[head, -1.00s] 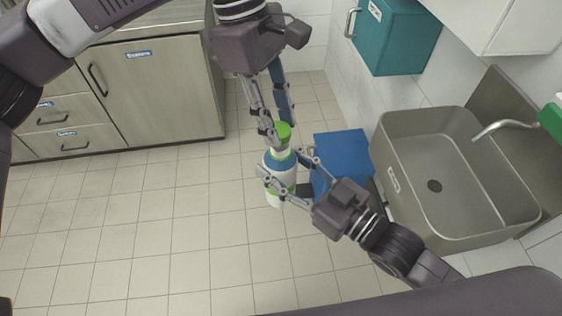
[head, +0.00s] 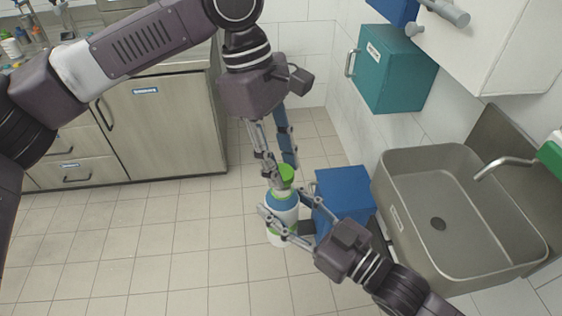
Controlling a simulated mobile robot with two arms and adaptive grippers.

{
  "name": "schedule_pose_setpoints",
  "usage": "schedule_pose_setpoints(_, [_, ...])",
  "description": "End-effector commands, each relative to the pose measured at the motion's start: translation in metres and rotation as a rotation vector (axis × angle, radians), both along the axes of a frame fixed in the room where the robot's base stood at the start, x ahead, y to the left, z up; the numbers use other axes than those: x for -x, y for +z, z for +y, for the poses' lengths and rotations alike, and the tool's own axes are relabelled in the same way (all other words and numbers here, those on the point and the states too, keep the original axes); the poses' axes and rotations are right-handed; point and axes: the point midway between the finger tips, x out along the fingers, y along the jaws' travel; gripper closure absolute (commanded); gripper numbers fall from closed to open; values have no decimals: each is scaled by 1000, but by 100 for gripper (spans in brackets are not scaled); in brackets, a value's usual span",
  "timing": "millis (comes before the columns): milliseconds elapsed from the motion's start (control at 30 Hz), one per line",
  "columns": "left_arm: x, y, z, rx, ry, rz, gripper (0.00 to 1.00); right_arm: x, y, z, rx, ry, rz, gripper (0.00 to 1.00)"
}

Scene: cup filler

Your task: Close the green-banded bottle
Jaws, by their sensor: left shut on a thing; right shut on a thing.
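The green-banded bottle (head: 284,216) is white with blue and green bands and stands upright in the air in the middle of the head view. A green cap (head: 286,172) is at its mouth; I cannot tell whether it is seated or only resting there. My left gripper (head: 282,170) comes down from above and is shut on the cap. My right gripper (head: 280,206) comes from the lower right and is shut around the bottle's body, with its fingers covering part of it.
A blue box (head: 344,192) is just right of the bottle. A grey sink (head: 438,222) with a tap is on the right wall, and a teal cabinet (head: 392,68) hangs above. A counter with cupboards (head: 165,115) stands at left. The tiled floor (head: 150,250) is clear.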

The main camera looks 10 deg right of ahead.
Motion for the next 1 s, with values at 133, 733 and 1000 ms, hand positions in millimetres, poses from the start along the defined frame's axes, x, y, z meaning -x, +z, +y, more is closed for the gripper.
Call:
schedule_pose_setpoints(133, [0, -9, 0, 0, 1, 2, 78, 0, 0, 0, 0, 0, 0, 87])
schedule_pose_setpoints(733, [0, -16, 0, 0, 2, 0, 78, 0, 0, 0, 0, 0, 0, 87])
schedule_pose_setpoints(1000, [0, -19, 0, 0, 3, 0, 78, 0, 0, 0, 0, 0, 0, 87])
